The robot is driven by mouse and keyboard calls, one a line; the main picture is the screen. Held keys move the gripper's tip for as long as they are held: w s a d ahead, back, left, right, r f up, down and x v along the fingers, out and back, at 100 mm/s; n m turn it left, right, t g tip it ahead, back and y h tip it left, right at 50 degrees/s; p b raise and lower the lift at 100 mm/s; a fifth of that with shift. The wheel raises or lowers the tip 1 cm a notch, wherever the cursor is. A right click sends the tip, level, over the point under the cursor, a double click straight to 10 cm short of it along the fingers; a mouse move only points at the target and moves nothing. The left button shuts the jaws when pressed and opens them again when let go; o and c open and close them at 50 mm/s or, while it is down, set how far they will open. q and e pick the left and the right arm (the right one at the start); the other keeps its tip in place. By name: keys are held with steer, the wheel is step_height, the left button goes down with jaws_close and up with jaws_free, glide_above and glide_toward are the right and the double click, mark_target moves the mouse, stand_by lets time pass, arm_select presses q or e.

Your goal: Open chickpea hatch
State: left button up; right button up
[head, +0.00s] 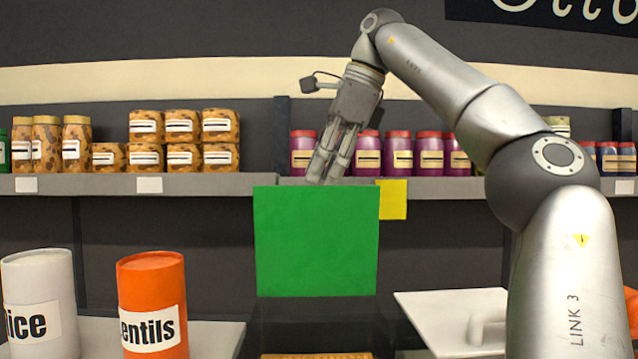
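My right gripper (325,180) points down in front of the shelf, just above the top edge of a flat green square panel (316,242). Its two fingers are nearly parallel with a narrow gap between them, and nothing shows between them. I cannot tell whether it touches the panel. Below the panel, a strip of yellow-orange contents (318,355) shows at the bottom edge, in what looks like a dark clear bin. No chickpea label is visible. A white flat lid with a handle (445,310) is at the lower right, partly behind my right arm. My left gripper is not in view.
A white rice canister (40,285) and an orange lentils canister (150,285) stand at the lower left. A shelf (200,184) behind carries brown packages (180,130) and purple jars (402,155). A small yellow square (393,199) is right of the green panel.

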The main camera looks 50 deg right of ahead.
steer(key=s+d, duration=0.3)
steer(key=s, duration=0.9)
steer(key=shift+r, duration=0.3)
steer(key=shift+d, duration=0.2)
steer(key=shift+f, duration=0.1)
